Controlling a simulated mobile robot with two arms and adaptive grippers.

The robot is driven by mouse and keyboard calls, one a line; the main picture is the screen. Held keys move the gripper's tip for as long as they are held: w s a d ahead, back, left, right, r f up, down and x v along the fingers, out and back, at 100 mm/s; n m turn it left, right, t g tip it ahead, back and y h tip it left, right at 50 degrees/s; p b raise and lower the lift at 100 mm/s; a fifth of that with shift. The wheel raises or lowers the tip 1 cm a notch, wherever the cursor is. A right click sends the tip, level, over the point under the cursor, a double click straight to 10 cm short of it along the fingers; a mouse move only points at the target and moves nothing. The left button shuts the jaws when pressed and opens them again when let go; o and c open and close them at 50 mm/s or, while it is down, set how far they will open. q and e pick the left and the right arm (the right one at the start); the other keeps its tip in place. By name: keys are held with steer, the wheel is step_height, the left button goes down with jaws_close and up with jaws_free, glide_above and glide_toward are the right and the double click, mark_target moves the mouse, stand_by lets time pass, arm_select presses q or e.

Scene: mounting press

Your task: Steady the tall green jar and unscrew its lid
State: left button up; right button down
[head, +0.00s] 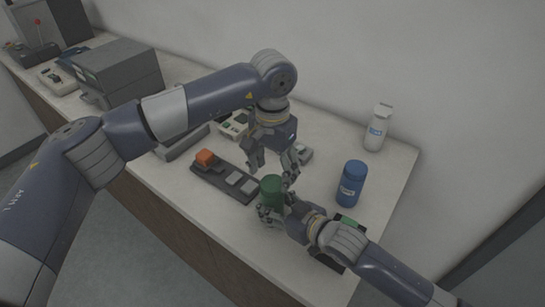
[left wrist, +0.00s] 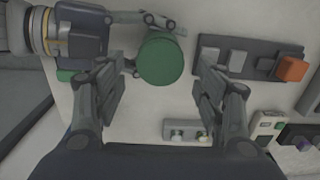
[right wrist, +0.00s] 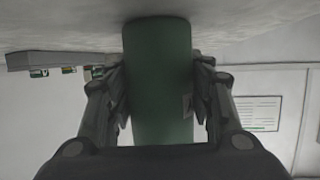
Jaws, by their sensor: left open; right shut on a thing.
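The tall green jar (head: 270,188) stands near the front edge of the bench. My right gripper (head: 272,212) is shut on its body from the right; in the right wrist view the jar (right wrist: 158,80) stands between the fingers (right wrist: 160,95). My left gripper (head: 274,172) is open and empty, pointing down just above and behind the jar. In the left wrist view the round green lid (left wrist: 160,58) shows from above, between the open fingers (left wrist: 163,85) and toward the far side. The left fingers appear apart from the lid.
A dark tray (head: 213,178) with an orange block (head: 205,157) and grey blocks lies left of the jar. A blue jar (head: 351,183) and a white bottle (head: 378,128) stand to the right. A grey machine (head: 118,72) is at the back left.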

mark_target(272, 183)
arm_select(q)
steer(key=shift+f, duration=1.65)
